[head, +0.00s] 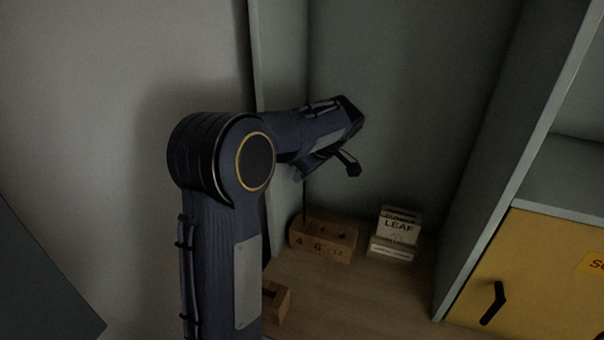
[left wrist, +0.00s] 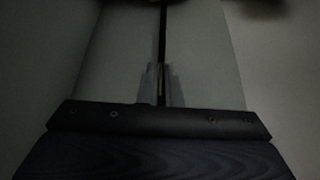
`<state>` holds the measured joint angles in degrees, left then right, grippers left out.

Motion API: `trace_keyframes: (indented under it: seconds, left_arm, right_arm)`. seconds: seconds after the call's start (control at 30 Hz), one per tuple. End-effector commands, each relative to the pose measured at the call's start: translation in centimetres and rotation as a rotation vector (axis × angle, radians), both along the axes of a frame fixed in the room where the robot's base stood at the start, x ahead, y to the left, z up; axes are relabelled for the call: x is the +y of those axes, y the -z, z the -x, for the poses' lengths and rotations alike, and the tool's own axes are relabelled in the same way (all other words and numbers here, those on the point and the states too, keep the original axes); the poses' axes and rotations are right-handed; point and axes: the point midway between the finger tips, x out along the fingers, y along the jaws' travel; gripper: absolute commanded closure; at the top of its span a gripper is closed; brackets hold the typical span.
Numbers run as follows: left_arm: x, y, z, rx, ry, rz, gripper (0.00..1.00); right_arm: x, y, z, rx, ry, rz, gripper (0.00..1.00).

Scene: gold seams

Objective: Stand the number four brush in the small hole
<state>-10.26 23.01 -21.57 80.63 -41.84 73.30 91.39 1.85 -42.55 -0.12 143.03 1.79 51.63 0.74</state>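The wooden block (head: 323,239) stands on the shelf floor, marked 4, 6 and 12 on its front, with dark holes in its top. My left gripper (head: 302,174) is above its left end. The fingers look close together around a thin dark rod, which I take for the brush (head: 304,202). It hangs nearly upright, its lower end at the block's left end near the 4. I cannot tell whether it is inside the hole. In the left wrist view the dark rod (left wrist: 163,32) runs up from between the grey fingertips (left wrist: 161,84). My right gripper is not in view.
A small box lettered LEAF (head: 399,227) stands right of the block on a pale stack. Another wooden piece (head: 274,301) is partly hidden by my left arm. Cabinet walls close in at left and right. A yellow door (head: 550,275) is at right; the front shelf floor is clear.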

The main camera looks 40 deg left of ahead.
Motion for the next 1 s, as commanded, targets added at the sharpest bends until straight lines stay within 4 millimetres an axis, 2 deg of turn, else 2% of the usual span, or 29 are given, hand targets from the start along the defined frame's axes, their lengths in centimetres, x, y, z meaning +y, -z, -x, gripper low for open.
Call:
trace_keyframes:
  seconds: [1.0]
  left_arm:
    - [0.00, 0.56, 0.01, 0.000, -0.001, 0.000, 1.00]
  right_arm:
    - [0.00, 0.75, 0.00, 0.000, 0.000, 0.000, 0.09]
